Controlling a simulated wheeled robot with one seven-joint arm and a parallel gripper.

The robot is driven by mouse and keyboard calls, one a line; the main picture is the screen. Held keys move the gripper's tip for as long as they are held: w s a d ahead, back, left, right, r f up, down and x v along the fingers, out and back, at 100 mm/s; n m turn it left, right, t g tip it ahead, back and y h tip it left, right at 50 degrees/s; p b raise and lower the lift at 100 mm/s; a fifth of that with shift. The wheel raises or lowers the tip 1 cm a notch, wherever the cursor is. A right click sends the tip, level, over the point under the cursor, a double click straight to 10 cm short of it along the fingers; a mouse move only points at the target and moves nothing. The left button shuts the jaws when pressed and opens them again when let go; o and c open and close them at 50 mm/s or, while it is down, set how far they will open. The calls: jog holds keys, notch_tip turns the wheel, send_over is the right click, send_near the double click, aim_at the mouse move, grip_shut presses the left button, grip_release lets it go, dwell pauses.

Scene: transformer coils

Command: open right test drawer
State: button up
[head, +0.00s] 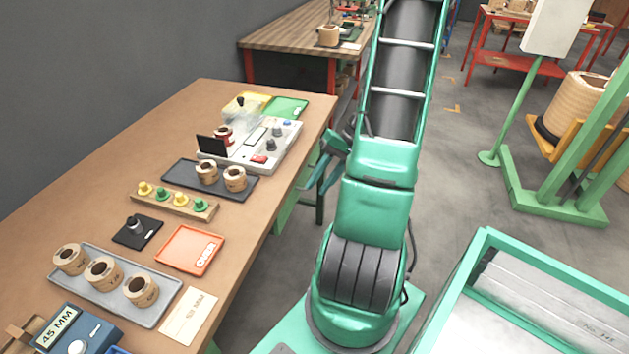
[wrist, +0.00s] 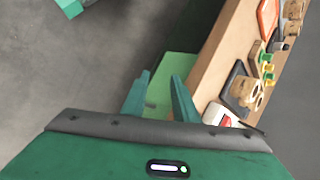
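My gripper (wrist: 160,88) points down past the bench edge in the wrist view, its two green fingers apart with nothing seen between them. In the head view my gripper (head: 312,182) is beside the right edge of the wooden workbench, partly hidden by my arm. A green panel (wrist: 178,68) shows beyond the fingers in the wrist view, below the bench top. A green surface under the bench (head: 284,212) also shows in the head view. I cannot tell which part is the right test drawer, and no handle is clearly visible.
The bench top (head: 110,210) holds coil trays, an orange tray (head: 190,250) and a white test unit (head: 262,145) near the right edge. A green-framed cart (head: 480,262) stands at the lower right. Grey floor beside the bench is clear.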

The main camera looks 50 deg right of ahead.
jog(key=s+d+f+m+t, duration=0.2)
jog(key=d+f+m+t, duration=0.4)
jog(key=d+t, duration=0.55)
jog(key=d+f+x, duration=0.1)
jog(key=x, duration=1)
jog(key=shift+w+d+f+n+h, duration=0.2)
jog(key=shift+n+h, duration=0.1)
jog(key=shift+h, duration=0.1)
grip_shut()
